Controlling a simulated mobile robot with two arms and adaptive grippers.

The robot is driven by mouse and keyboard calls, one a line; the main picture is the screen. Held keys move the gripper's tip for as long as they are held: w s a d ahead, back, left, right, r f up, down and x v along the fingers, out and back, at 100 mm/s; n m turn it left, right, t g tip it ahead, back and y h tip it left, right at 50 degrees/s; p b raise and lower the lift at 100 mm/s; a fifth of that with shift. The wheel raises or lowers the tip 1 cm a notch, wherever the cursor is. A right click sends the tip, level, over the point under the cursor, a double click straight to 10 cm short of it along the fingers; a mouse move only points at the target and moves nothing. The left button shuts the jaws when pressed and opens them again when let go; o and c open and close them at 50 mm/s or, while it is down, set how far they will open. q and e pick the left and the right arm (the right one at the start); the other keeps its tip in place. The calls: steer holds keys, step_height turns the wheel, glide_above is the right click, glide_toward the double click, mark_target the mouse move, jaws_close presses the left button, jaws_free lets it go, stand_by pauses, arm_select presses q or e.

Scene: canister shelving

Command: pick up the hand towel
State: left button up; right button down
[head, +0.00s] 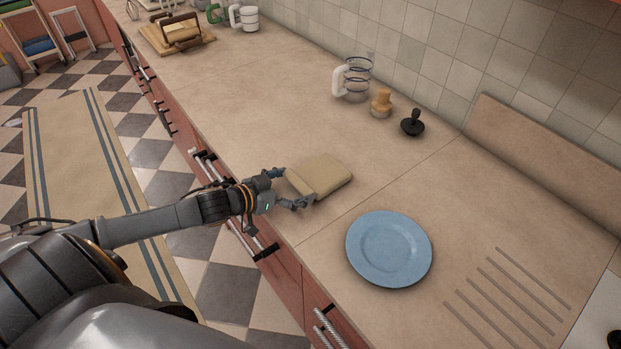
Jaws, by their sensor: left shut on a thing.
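The hand towel (325,174) is a folded beige cloth on the countertop, near the middle of the head view. My left gripper (289,188) reaches in from the left over the counter's front edge. Its fingers are closed on the towel's left end. The towel appears to lie on or very close to the counter; I cannot tell whether it is lifted. My right gripper is not in the view.
A blue plate (389,248) lies to the right of the towel, with drain grooves (507,300) beyond. A wooden board (177,36) lies far back. Counter left of the towel is clear.

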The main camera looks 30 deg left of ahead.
arm_select(q)
steer(key=shift+r, duration=0.6)
steer(key=shift+s+r+b, duration=0.25)
steer(key=shift+r+b, duration=0.2)
steer(key=shift+r, duration=0.7)
steer(key=s+r+p, duration=0.3)
steer(key=s+r, duration=0.6)
steer(key=s, duration=0.4)
steer(key=shift+s+d+r+p, duration=0.2)
steer(key=shift+s+r+p, duration=0.05)
steer(key=shift+r+p, duration=0.05)
